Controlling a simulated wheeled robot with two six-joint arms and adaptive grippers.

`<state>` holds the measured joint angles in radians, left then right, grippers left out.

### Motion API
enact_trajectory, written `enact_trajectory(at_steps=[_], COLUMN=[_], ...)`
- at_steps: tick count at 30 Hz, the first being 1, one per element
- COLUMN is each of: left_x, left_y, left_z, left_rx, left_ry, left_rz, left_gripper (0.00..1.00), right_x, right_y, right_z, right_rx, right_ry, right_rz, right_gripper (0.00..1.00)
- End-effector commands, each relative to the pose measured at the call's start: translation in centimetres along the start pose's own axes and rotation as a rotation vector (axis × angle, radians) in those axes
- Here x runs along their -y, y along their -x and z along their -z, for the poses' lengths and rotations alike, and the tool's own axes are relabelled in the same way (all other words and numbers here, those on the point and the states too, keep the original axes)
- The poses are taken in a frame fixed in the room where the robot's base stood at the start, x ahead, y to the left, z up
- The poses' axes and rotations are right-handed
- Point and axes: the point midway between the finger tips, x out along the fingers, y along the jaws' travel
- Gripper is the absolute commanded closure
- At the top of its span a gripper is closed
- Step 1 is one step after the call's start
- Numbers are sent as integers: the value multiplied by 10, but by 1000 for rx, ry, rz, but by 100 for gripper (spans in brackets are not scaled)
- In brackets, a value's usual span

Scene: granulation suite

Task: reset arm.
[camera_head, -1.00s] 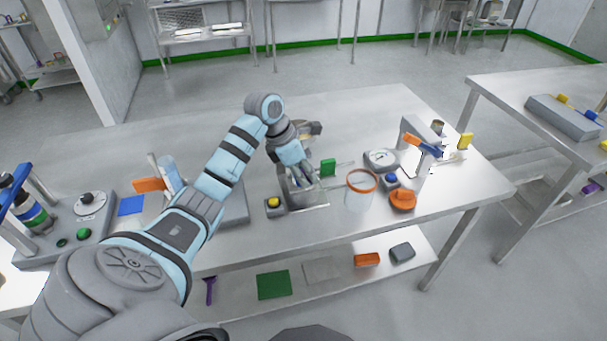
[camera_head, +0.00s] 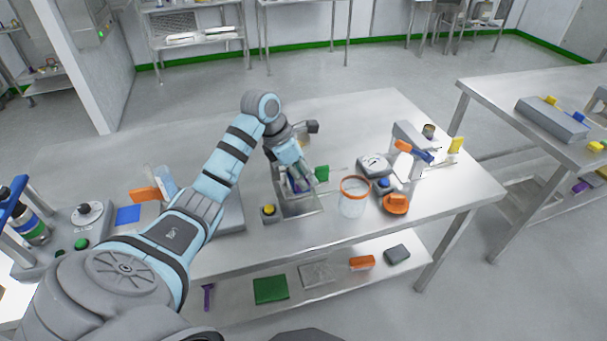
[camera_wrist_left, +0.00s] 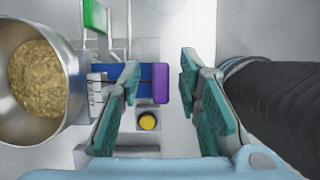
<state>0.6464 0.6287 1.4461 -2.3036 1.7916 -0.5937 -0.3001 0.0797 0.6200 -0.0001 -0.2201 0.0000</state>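My left arm reaches over the steel table (camera_head: 352,113) in the head view. Its gripper (camera_head: 297,187) points down over a small metal stand (camera_head: 300,210) near the table's middle. In the left wrist view the two teal fingers (camera_wrist_left: 158,75) are apart. A blue block with a purple end (camera_wrist_left: 160,83) shows between and beyond them, with gaps visible on both sides of the purple end. A yellow button (camera_wrist_left: 148,121) lies below it in that view. My right gripper is in neither view.
A metal bowl of tan granules (camera_wrist_left: 40,78) is close left of the fingers in the wrist view. A green piece (camera_head: 321,173), an orange-rimmed clear jar (camera_head: 354,196) and a round dial device (camera_head: 374,164) stand to the right. The back of the table is clear.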

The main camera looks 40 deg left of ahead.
Motion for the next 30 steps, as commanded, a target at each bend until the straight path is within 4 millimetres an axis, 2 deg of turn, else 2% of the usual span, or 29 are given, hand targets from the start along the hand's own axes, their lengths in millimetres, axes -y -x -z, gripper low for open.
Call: enact_trajectory(at_steps=[1, 8, 25, 26, 28, 29, 30], left_x=[0, 0, 2, 6, 21, 32, 51], left_y=[14, 41, 36, 34, 24, 20, 17], left_z=[-6, -17, -20, -25, -47, -62, -86], left_rx=[0, -1, 18, 42, 156, 235, 367], left_ry=[0, 0, -3, -7, -17, -18, -8], left_rz=[0, 0, 4, 9, 32, 52, 90], left_gripper=[68, 68, 68, 68, 68, 68, 68], right_x=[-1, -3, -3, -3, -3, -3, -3], right_y=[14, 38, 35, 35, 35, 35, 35], right_z=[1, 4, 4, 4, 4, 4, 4], right_rx=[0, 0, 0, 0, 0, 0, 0], right_ry=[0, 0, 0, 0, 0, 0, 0], right_rz=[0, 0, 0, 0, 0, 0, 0], right_gripper=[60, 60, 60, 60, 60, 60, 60])
